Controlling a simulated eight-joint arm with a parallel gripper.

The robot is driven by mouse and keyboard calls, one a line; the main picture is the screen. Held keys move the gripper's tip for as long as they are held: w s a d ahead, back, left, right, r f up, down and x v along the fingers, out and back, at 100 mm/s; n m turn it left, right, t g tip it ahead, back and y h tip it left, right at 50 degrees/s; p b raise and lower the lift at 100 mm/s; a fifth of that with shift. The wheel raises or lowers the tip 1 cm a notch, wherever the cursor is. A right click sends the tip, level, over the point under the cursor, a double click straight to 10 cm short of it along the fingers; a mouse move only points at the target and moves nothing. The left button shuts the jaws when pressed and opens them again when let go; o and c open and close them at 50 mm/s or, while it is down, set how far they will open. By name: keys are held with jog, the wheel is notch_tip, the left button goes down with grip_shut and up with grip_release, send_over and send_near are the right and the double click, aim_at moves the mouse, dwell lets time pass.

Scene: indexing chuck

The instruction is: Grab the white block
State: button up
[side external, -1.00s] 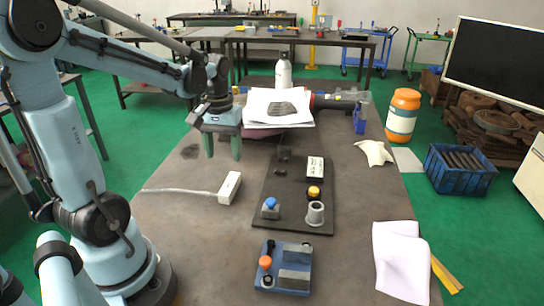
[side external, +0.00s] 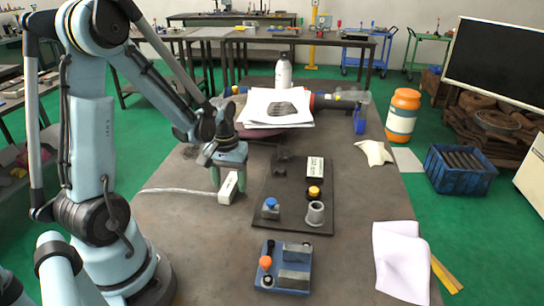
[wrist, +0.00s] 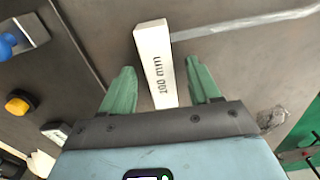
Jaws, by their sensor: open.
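The white block (side external: 227,189) lies on the table, left of the black plate, and also shows in the wrist view (wrist: 153,52) with "100 mm" printed on it. My gripper (side external: 229,181) is over the block's far end. In the wrist view my gripper (wrist: 159,72) is open, with one green finger on each side of the block and visible gaps between. I cannot tell how far the fingertips are above the table. Part of the block is hidden behind the gripper body in the wrist view.
A pale cable (side external: 175,191) runs left from the block. The black plate (side external: 275,217) to the right carries a blue knob, a yellow button, a grey ring and a small white labelled piece (side external: 315,167). Papers (side external: 275,107) lie behind.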

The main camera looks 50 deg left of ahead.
jog(key=shift+f, duration=0.35)
grip_shut()
dwell(0.4)
